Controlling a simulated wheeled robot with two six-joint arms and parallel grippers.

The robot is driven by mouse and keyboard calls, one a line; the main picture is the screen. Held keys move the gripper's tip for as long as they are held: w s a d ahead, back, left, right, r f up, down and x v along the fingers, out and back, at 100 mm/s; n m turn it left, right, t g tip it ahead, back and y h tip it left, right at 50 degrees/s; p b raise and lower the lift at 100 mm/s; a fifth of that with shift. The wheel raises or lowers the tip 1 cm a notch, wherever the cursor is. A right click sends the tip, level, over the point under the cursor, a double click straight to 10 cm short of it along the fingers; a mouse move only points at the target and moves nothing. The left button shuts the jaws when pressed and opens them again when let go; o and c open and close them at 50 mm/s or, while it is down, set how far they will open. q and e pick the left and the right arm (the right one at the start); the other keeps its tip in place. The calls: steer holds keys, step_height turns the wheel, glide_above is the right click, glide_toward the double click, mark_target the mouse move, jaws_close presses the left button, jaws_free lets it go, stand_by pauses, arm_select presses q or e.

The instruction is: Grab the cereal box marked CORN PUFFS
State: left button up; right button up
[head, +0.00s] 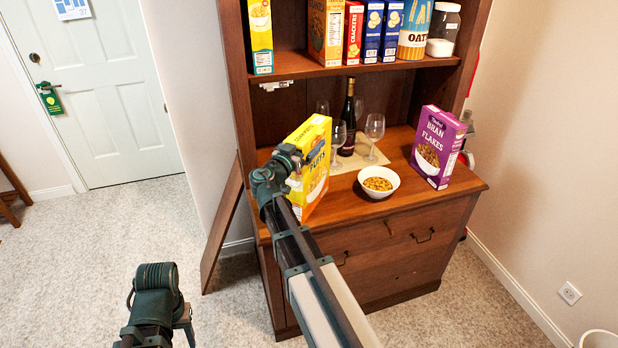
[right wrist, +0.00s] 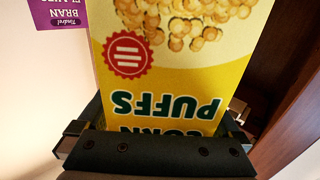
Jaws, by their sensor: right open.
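The yellow CORN PUFFS box (head: 313,178) stands upright on the left of the hutch counter. My right gripper (head: 291,160) is at its near left side, and the arm hides part of the box. In the right wrist view the box (right wrist: 175,65) fills the middle, its lettering upside down. The open jaws of the right gripper (right wrist: 160,128) lie on either side of the box; whether they touch it I cannot tell.
A bowl of cereal (head: 378,182), a dark bottle (head: 347,120) and wine glasses (head: 375,130) stand right of the box. A purple BRAN FLAKES box (head: 437,147) is at the counter's right. The shelf above (head: 350,70) holds several boxes and a jar (head: 443,30).

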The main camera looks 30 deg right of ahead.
jaws_close()
stand_by(0.5)
steer(key=shift+r, duration=0.15)
